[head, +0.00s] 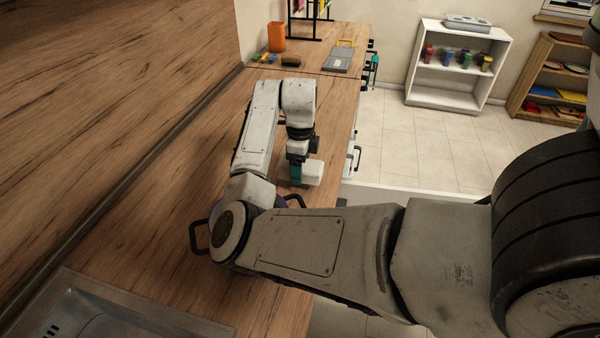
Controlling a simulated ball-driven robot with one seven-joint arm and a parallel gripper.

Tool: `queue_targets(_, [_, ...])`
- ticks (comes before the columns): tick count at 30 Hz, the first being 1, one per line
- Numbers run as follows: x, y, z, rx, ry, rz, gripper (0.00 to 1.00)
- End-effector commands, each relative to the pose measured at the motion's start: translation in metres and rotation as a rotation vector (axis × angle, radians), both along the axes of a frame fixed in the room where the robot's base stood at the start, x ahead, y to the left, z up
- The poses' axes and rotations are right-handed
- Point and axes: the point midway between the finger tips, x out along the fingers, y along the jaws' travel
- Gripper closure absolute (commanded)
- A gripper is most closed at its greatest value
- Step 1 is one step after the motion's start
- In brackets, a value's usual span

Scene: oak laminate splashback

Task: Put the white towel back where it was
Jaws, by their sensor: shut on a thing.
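My gripper (298,168) points down over the wooden counter (215,150), near its right edge. It is shut on a small white, block-like thing (314,173), which I take to be the white towel. A teal part shows at the jaws, just left of the white thing. The arm and jaws hide part of the grip. I cannot tell whether the white thing touches the counter or hangs just above it.
A purple pot with black handles (197,237) is mostly hidden behind my arm. A metal sink (150,318) is at lower left. A teal cloth (371,69) hangs at the counter's side.

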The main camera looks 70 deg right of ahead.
Motion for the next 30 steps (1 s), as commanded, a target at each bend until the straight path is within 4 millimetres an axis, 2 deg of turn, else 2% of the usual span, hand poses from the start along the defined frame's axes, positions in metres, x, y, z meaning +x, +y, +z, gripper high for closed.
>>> queue_targets(7, [0.001,0.000,-0.028,0.002,0.001,0.001,0.52])
queue_targets(19, [0.001,0.000,-0.035,0.000,0.000,0.001,0.52])
queue_targets(20, [0.001,0.000,-0.035,0.001,0.000,0.001,0.26])
queue_targets(27, [0.001,0.000,-0.034,0.001,0.000,0.001,0.03])
queue_targets(30, [0.001,0.000,-0.034,0.001,0.000,0.001,0.02])
